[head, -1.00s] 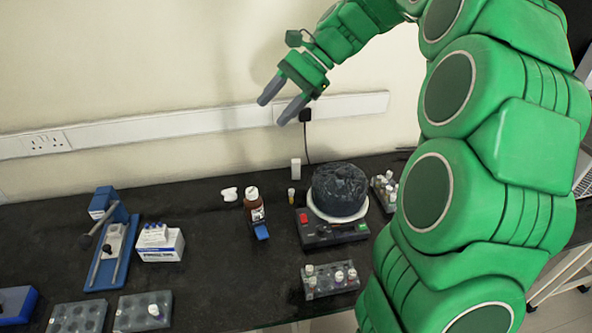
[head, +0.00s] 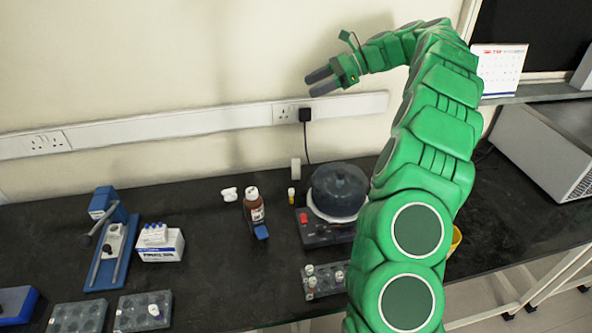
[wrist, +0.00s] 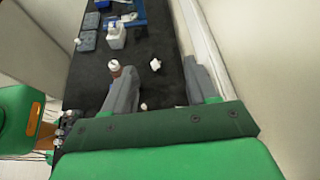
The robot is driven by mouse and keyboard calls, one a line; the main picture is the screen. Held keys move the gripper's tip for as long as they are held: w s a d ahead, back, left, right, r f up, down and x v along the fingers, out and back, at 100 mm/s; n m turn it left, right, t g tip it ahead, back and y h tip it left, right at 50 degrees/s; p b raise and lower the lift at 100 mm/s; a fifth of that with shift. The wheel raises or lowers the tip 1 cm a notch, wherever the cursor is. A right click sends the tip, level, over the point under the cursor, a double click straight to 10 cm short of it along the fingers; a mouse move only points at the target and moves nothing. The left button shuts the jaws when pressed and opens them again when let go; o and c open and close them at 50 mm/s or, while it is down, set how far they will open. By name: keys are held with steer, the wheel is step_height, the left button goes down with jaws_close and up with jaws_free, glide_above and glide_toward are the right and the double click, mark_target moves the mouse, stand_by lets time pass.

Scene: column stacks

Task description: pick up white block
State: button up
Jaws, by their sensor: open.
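A small upright white block (head: 295,169) stands on the black bench near the wall, left of and behind the round dark-domed device. My gripper (head: 317,83) is open and empty, high in front of the wall, above the block and a little to its right in the picture. In the wrist view its two grey fingers (wrist: 160,72) are spread apart over the bench. A separate white irregular piece (head: 229,194) lies farther left; it also shows between the fingers in the wrist view (wrist: 155,64). I cannot clearly make out the block in the wrist view.
The domed device (head: 339,190) stands close to the block. A small yellowish vial (head: 291,196) and a brown bottle (head: 254,205) stand in front of it. A black plug and cable (head: 306,116) hang from the wall trunking.

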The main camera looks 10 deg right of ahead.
mark_target(296, 167)
steer(key=shift+w+d+f+m+t, duration=0.6)
steer(key=shift+w+d+f+m, duration=0.9)
steer(key=shift+d, duration=1.5)
steer(key=shift+n, duration=0.3)
steer(key=f, duration=2.6)
steer(key=shift+w+f, duration=0.1)
steer(key=shift+w, duration=0.1)
steer(key=x, duration=1.2)
steer(key=shift+a, duration=0.1)
steer(key=shift+r, duration=0.2)
steer(key=c, duration=1)
